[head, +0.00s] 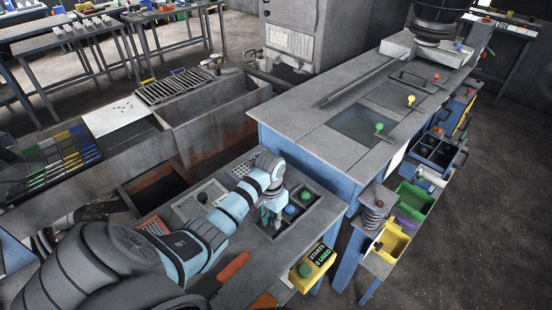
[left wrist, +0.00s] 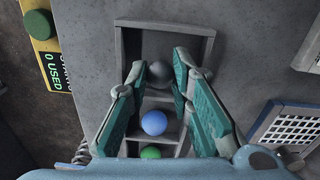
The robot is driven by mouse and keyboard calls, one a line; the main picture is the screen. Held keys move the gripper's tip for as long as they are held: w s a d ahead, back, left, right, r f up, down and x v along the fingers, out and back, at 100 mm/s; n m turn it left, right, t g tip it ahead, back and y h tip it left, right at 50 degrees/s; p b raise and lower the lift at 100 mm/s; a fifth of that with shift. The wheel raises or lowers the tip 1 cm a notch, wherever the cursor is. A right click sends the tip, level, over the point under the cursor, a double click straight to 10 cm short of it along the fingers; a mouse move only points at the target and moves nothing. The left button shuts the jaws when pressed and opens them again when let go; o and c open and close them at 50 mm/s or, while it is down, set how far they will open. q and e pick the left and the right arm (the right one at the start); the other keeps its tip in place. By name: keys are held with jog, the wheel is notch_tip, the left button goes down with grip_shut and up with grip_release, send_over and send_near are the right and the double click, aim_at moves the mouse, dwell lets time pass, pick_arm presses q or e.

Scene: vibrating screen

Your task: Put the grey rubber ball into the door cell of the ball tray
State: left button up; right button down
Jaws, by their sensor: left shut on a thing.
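The ball tray (head: 303,219) is a grey divided box on the near bench; it also shows in the left wrist view (left wrist: 165,23). A blue ball (left wrist: 154,123) and a green ball (left wrist: 150,152) sit in separate cells. My left gripper (head: 268,222) is over the end of the tray beyond the blue ball. In the left wrist view its fingers (left wrist: 160,70) are shut on the grey ball (left wrist: 159,75), which appears over the end cell. I cannot tell its height above the cell floor. The grey ball is hidden in the head view. My right gripper is not in view.
A yellow box with a green button and a "0 used" sign (head: 314,268) is at the bench's front edge. An orange-red bar (head: 233,267) lies near my arm. A larger bench (head: 300,115) stands behind. Coloured bins (head: 415,197) are at the right.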

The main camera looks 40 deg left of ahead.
pick_arm(q)
jog(key=shift+f, duration=0.15)
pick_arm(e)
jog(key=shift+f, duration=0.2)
pick_arm(q)
jog(key=shift+f, duration=0.55)
jog(key=o, duration=0.7)
jog(key=shift+o, duration=0.2)
